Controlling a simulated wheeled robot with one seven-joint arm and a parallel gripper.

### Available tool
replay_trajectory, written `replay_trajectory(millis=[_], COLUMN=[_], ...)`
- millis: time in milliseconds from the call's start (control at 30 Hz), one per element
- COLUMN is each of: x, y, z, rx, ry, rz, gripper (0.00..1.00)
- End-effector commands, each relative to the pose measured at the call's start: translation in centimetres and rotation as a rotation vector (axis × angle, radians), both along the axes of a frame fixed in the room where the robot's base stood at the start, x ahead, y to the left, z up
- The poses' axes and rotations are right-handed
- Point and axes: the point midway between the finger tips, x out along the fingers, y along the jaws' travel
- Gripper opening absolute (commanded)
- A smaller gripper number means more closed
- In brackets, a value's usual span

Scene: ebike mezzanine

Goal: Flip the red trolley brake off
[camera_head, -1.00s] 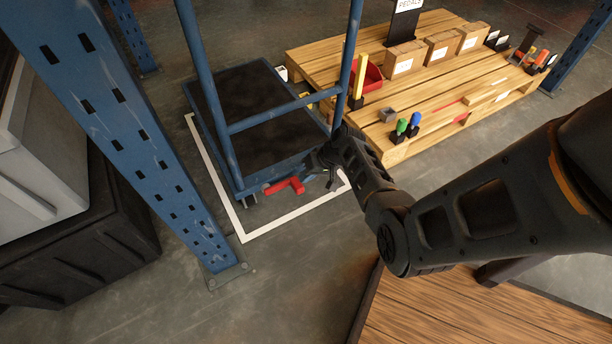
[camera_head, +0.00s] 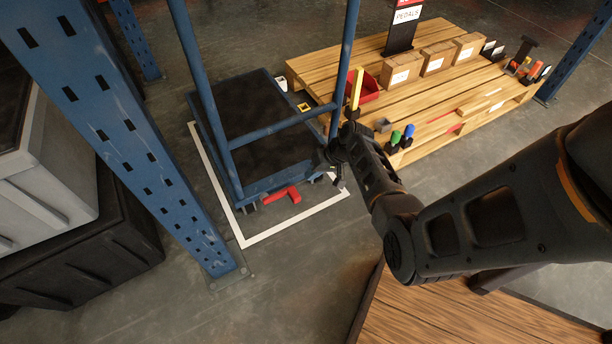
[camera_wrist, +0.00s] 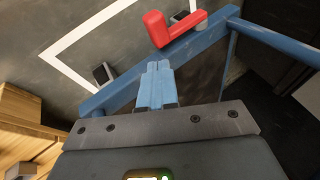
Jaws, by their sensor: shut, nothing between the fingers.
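The red brake lever (camera_head: 284,194) is at the near lower edge of the blue trolley (camera_head: 262,180), low over the floor. It also shows at the top of the wrist view (camera_wrist: 157,29), as a bent red bar beside the trolley's blue frame (camera_wrist: 225,22). My gripper (camera_head: 337,176) is to the right of the lever, near the trolley's near right corner, partly hidden by my wrist. In the wrist view its pale blue fingers (camera_wrist: 158,66) are together and empty. They point toward the blue frame and the lever, with a gap to the lever.
A wooden pallet (camera_head: 400,95) with boxes and small parts is on the right. White floor tape (camera_head: 290,226) borders the trolley. A wooden surface (camera_head: 430,315) is in front.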

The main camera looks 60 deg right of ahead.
Motion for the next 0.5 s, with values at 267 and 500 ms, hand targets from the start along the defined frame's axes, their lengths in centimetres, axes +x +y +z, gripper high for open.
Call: replay_trajectory(millis=[267,500], x=[-2.7,-3.4], y=[-1.5,-1.8], z=[3.6,4.2], rx=[-0.001,-0.001], ry=[-0.001,-0.001], rz=[-0.002,0.000], gripper=[0.00,0.00])
